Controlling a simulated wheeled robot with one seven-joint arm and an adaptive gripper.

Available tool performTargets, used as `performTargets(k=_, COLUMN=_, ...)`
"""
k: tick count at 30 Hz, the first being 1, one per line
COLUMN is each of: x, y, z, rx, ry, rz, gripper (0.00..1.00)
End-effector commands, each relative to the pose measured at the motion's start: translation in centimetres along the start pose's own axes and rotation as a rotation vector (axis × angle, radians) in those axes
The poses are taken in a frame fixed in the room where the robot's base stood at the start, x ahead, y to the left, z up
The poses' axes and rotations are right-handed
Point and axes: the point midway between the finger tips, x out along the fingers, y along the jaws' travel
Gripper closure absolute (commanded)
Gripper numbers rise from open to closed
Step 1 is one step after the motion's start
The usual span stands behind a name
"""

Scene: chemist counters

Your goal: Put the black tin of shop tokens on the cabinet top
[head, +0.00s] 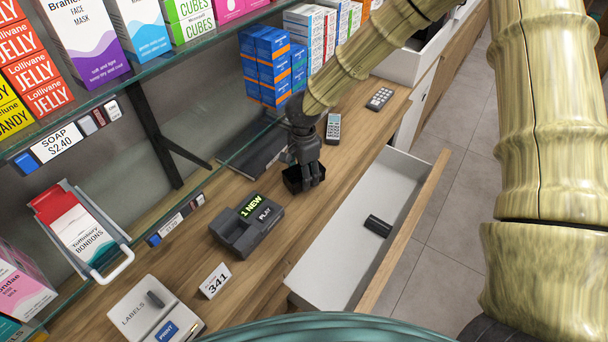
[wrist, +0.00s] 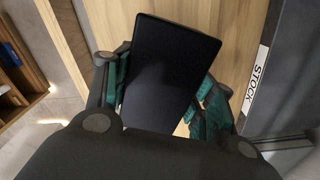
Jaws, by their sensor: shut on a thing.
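My gripper (head: 306,172) is shut on the black tin (head: 291,180), a small dark box. In the wrist view the tin (wrist: 168,72) shows as a flat black slab between the teal-padded fingers of my gripper (wrist: 160,95). The tin is over the wooden cabinet top (head: 330,165), between the black play device and the open drawer's back end. I cannot tell whether it touches the wood.
An open white drawer (head: 345,250) juts out below the top, with a small black item (head: 378,226) inside. A dark play device (head: 247,226), a 341 card (head: 215,281), a grey handset (head: 333,128) and a card reader (head: 379,99) stand on the top. A glass shelf (head: 170,62) overhangs at left.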

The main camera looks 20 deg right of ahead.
Motion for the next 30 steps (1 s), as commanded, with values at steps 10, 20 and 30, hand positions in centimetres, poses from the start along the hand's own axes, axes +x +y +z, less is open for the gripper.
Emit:
performTargets(k=10, x=1.8, y=-0.1, z=0.0, rx=0.000, ry=-0.001, rz=-0.002, gripper=0.84)
performTargets(k=20, x=2.1, y=0.0, z=0.0, rx=0.000, ry=-0.001, rz=-0.001, gripper=0.40)
performTargets(k=30, x=2.0, y=0.0, z=0.0, rx=0.000, ry=-0.001, rz=-0.001, gripper=0.23)
